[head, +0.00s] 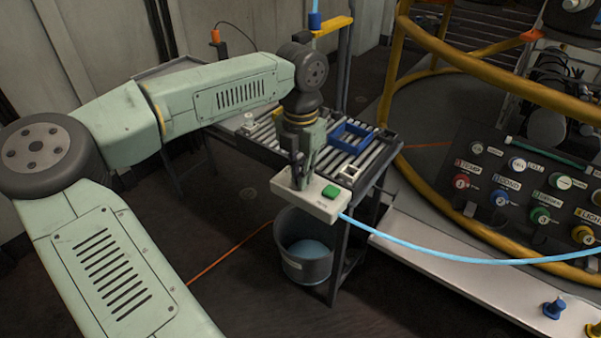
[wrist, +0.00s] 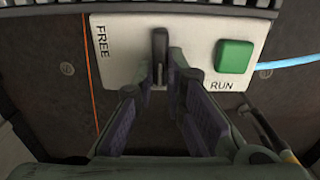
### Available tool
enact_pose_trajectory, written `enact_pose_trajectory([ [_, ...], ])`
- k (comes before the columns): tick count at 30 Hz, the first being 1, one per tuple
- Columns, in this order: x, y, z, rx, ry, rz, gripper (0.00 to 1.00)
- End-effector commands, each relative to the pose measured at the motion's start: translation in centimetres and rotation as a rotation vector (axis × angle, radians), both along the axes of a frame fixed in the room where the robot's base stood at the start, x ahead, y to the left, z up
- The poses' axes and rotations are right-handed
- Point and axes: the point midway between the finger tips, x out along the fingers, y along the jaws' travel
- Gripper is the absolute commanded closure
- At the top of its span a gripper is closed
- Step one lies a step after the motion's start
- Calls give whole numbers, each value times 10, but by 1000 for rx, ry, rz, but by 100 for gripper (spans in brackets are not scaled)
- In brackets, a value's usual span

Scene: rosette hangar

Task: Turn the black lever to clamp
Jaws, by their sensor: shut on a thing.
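The black lever (wrist: 160,48) stands up from a white control box (wrist: 115,70) in the wrist view. The box carries the word FREE at its left end and RUN below a green button (wrist: 234,57). My gripper (wrist: 158,78) is at the lever, with its fingertips on either side of the lever's lower part. The jaws are shut on the lever. In the head view the white box (head: 318,209) sits at the front end of the roller table, and my gripper (head: 299,180) comes down on it from above. There the fingers hide the lever.
A grey bucket (head: 304,262) stands on the floor below the box. A blue hose (head: 440,247) runs right from the box. A blue tray (head: 352,130) lies on the rollers. A yellow ring frame (head: 388,120) and a panel of coloured buttons (head: 535,190) stand to the right.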

Motion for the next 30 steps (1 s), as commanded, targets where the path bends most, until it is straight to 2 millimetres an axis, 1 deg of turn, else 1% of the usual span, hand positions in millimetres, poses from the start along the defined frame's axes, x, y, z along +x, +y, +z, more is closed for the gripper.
enact_pose_trajectory([
  [1, 0, 1, 1, 1, 0, 3, 100],
  [2, 0, 1, 1, 1, 0, 3, 88],
  [5, 0, 1, 0, 1, 1, 2, 81],
  [14, 0, 0, 1, 1, 1, 1, 80],
  [17, 0, 0, 6, 1, -1, 1, 80],
  [20, 0, 0, 20, 2, -1, 1, 80],
  [27, 1, 0, 72, 1, -3, 2, 80],
  [30, 1, 0, 91, 1, -2, 3, 80],
])
